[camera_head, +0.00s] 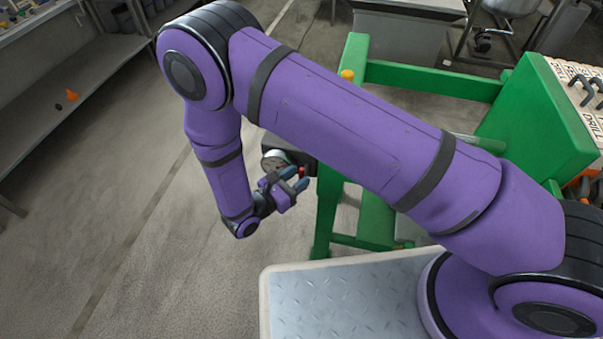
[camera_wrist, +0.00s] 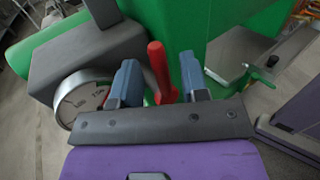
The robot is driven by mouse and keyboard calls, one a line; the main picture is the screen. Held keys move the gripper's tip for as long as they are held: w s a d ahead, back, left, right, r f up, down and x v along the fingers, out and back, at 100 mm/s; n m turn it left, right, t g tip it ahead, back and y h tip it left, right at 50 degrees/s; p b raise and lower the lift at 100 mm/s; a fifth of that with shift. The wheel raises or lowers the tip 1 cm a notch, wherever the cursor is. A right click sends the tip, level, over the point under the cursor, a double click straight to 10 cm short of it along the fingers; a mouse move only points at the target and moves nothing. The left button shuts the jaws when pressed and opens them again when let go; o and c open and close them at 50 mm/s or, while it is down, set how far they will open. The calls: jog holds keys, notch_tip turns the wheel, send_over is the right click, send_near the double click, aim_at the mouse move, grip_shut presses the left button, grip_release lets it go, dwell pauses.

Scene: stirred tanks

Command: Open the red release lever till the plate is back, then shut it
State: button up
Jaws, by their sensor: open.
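The red lever (camera_wrist: 157,68) stands up in the wrist view, in front of a green surface. My gripper (camera_wrist: 160,78) is open, with one blue finger on each side of the lever. A gap shows on both sides, so neither finger seems to press on it. In the head view only a small bit of the red lever (camera_head: 301,172) shows by my gripper (camera_head: 296,178). A round dial (camera_wrist: 82,97) with a metal rim sits left of the lever, under a dark grey block (camera_wrist: 85,55). I cannot tell which part is the plate.
A green frame (camera_head: 327,200) stands right of my gripper, with a yellow knob (camera_head: 347,75) on its corner post. A grey metal shelf (camera_head: 60,95) with small orange items stands far left. The floor between is clear.

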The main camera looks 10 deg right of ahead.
jog(key=shift+x, duration=0.95)
grip_shut()
